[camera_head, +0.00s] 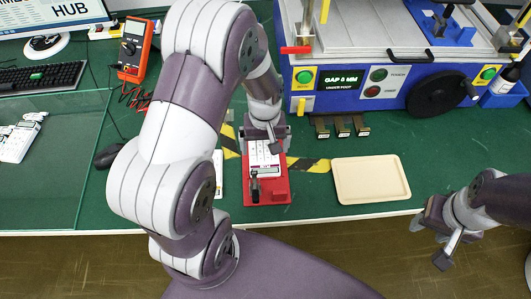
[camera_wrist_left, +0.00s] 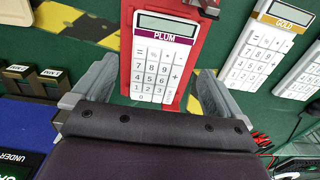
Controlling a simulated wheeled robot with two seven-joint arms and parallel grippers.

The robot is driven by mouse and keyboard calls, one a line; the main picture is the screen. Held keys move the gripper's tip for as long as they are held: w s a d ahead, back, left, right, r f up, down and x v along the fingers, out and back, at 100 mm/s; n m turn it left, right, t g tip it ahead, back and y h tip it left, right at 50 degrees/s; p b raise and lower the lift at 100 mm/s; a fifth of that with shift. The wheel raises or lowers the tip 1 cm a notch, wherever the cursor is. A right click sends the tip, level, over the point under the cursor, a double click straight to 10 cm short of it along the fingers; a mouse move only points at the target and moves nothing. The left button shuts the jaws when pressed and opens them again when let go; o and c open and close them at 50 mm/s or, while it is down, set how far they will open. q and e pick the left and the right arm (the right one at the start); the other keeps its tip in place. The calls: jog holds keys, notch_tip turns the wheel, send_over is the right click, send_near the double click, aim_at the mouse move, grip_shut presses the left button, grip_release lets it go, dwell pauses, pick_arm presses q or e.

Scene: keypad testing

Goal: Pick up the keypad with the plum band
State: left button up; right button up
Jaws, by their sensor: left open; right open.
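The keypad with the plum band (camera_wrist_left: 158,72) lies in a red holder (camera_head: 280,192) on the green bench. Its band reads PLUM, below a grey display. In the head view, part of this keypad (camera_head: 262,158) shows below my left gripper (camera_head: 264,138). In the left wrist view, the open fingers of my left gripper (camera_wrist_left: 155,95) stand on either side of the keypad's lower end, with no grip on it. A dark clamp (camera_head: 255,187) stands at the holder's near end. My right gripper (camera_head: 441,234) is open and empty at the right, by the bench's front edge.
A keypad with a gold band (camera_wrist_left: 262,50) lies beside the red holder, with another keypad beyond it. A beige tray (camera_head: 370,197) lies right of the holder. A blue test machine (camera_head: 350,101) stands behind. A multimeter (camera_head: 134,47) and keyboard (camera_head: 40,78) are at the left.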

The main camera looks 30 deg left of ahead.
aim_at(264, 159)
pick_arm(q)
notch_tip(264, 159, down, 6)
jog(key=shift+r, duration=0.1)
jog(key=c, duration=0.9)
jog(key=shift+o, duration=0.2)
jog(key=shift+r, duration=0.1)
